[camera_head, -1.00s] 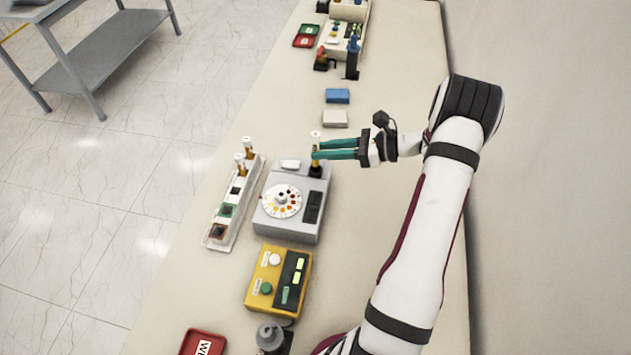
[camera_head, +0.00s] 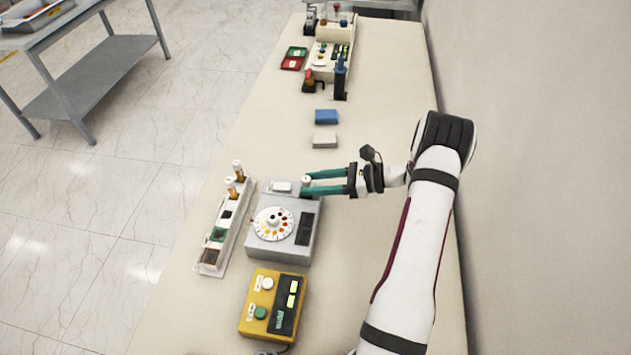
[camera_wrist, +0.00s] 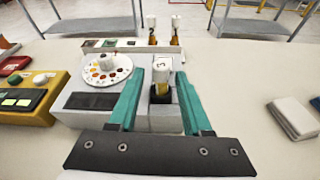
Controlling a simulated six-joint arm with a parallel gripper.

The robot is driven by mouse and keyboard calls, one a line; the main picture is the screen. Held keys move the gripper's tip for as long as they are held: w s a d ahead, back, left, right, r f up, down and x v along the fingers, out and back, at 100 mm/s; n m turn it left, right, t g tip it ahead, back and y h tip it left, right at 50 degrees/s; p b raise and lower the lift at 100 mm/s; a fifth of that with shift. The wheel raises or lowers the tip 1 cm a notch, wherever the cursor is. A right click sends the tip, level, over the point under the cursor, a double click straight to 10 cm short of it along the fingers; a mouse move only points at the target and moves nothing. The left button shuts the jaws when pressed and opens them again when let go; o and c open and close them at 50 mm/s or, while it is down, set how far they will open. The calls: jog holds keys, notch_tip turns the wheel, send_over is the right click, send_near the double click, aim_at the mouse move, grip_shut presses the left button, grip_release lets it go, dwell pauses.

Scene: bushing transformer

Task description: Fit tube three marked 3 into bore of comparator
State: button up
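Tube three (camera_wrist: 161,72), with a white cap marked 3 and an amber body, stands upright in the dark bore at the comparator's back corner. Its cap also shows in the head view (camera_head: 306,180). How deep it sits is hard to tell. The grey comparator (camera_head: 262,248) carries a round white disc of coloured dots (camera_head: 272,224). My gripper (camera_head: 306,183) is at the bore, with its green fingers on either side of the tube. In the wrist view the fingers (camera_wrist: 160,78) look apart from the tube, with a narrow gap each side.
A white rack (camera_head: 230,228) with two more capped tubes (camera_head: 235,178) stands left of the comparator. A yellow control box (camera_head: 258,312) is in front. A white block (camera_head: 325,138) and a blue block (camera_head: 327,117) lie behind. The table is clear to the right.

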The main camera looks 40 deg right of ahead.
jog(key=v, duration=1.2)
jog(key=a+r+n+g+h, duration=0.1)
jog(key=a+r+n+g, duration=0.35)
jog(key=a, duration=0.55)
jog(key=a+r+n+g, duration=0.4)
jog(key=a+r+n, duration=0.15)
jog(key=a, duration=0.45)
jog(key=s+a+n+g+h, duration=0.1)
jog(key=s+a+n+h, duration=0.6)
jog(key=s+a+n, duration=0.5)
jog(key=s, duration=0.6)
jog(key=shift+a+r+g+h, duration=0.2)
jog(key=shift+r+g+h, duration=0.15)
jog(key=shift+r+h, duration=0.05)
jog(key=shift+s, duration=0.1)
